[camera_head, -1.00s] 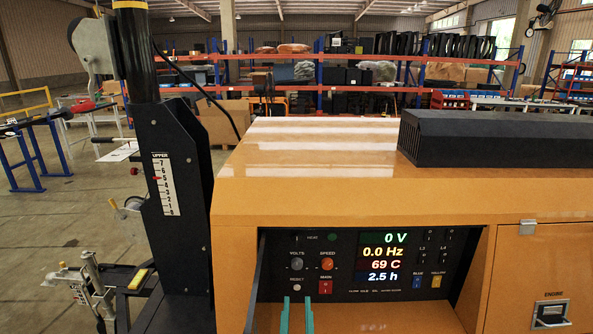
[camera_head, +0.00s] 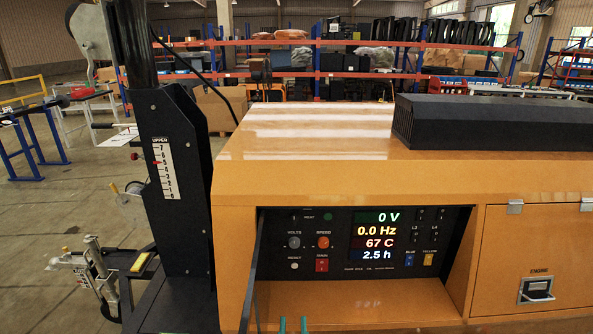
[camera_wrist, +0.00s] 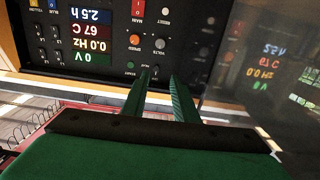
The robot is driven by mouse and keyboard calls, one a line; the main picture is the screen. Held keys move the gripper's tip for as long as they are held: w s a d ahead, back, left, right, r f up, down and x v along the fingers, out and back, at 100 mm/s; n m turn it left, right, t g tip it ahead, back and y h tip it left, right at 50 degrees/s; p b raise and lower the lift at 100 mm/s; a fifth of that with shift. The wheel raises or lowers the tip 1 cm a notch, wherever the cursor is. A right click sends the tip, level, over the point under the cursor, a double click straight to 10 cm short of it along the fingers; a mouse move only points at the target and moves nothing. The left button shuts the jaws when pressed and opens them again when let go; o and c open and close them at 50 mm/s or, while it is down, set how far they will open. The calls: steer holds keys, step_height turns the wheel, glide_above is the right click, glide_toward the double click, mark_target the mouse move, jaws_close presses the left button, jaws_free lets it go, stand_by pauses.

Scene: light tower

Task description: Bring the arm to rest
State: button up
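The control panel (camera_head: 340,245) is black and set in an orange machine housing (camera_head: 350,185). It also shows upside down in the wrist view (camera_wrist: 118,70), beyond the fingertips. Its display (camera_head: 376,237) reads 0 V, 0.0 Hz, 67 C and 2.5 h. Most of my arm is out of view.
A dark open door (camera_head: 255,270) stands at the recess's left side; its glossy face reflects the display in the wrist view. A black mast (camera_head: 170,190) with a scale stands left of the housing. A closed orange door (camera_head: 530,260) is at right. Open floor lies left.

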steer(key=s+f+g, duration=0.1)
steer(key=s+f, duration=1.2)
steer(key=s, duration=0.2)
steer(key=s+f+g, duration=0.1)
steer(key=s+f, duration=0.1)
steer(key=s, duration=1.6)
steer(key=shift+s+d+f, duration=0.15)
steer(key=shift+d, duration=0.2)
